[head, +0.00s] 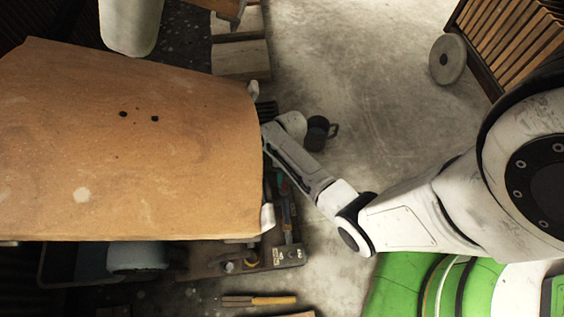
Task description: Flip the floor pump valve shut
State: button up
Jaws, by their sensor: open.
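I cannot pick out the floor pump valve with certainty. A dark metal base with a labelled corner (290,255) sticks out from under the tan board's lower right corner, with small fittings on it. Narrow parts with red and blue on them show just above it, beside the board's right edge. I cannot tell whether these belong to the pump, and no valve position is readable. My white arm reaches in from the right.
The large tan board (130,140) fills the left and hides what is under it. A wooden-handled tool (260,300) lies on the floor below. A slatted wooden rack (510,45) and a grey disc (447,60) stand at upper right. Bare concrete lies between.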

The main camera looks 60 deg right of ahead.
aim_at(288, 200)
jog(key=b+x, duration=0.4)
jog(key=x, duration=0.5)
jog(key=shift+s+a+f, duration=0.1)
jog(key=shift+f, duration=0.2)
jog(key=shift+c, duration=0.3)
grip_shut()
